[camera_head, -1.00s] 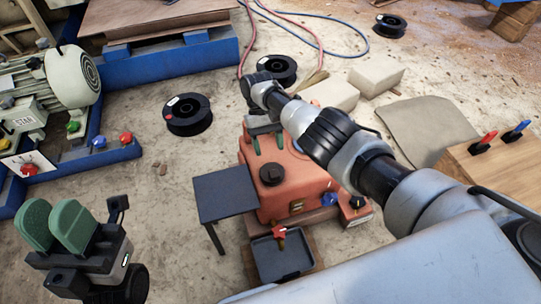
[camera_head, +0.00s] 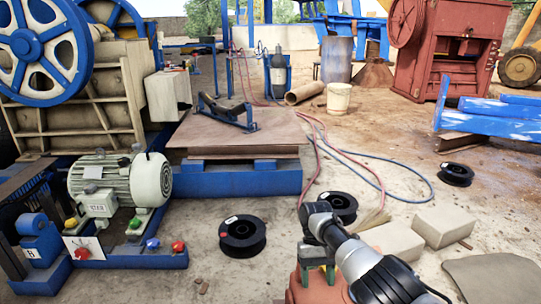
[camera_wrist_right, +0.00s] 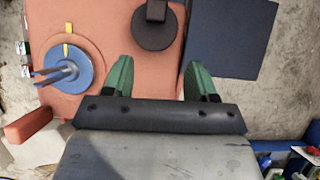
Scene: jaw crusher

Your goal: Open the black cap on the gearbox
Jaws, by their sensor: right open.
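The gearbox is a red-orange box; its top (camera_head: 303,291) just enters the bottom edge of the head view, and the black cap is out of that frame. In the right wrist view the gearbox's red top (camera_wrist_right: 100,22) fills much of the upper part. The round black cap (camera_wrist_right: 153,36) with a raised block stands on it, at the top centre. My right gripper (camera_wrist_right: 156,78) is open and empty, its green fingers apart and below the cap in the picture, not around it. In the head view my right gripper (camera_head: 318,268) is partly hidden by its wrist. My left gripper is not in view.
A blue disc with a handle (camera_wrist_right: 68,68) is left of the cap. A flat dark panel (camera_wrist_right: 232,38) lies to the right. Black spools (camera_head: 242,235), pale blocks (camera_head: 440,226) and an electric motor (camera_head: 118,186) stand around. Hoses cross the ground.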

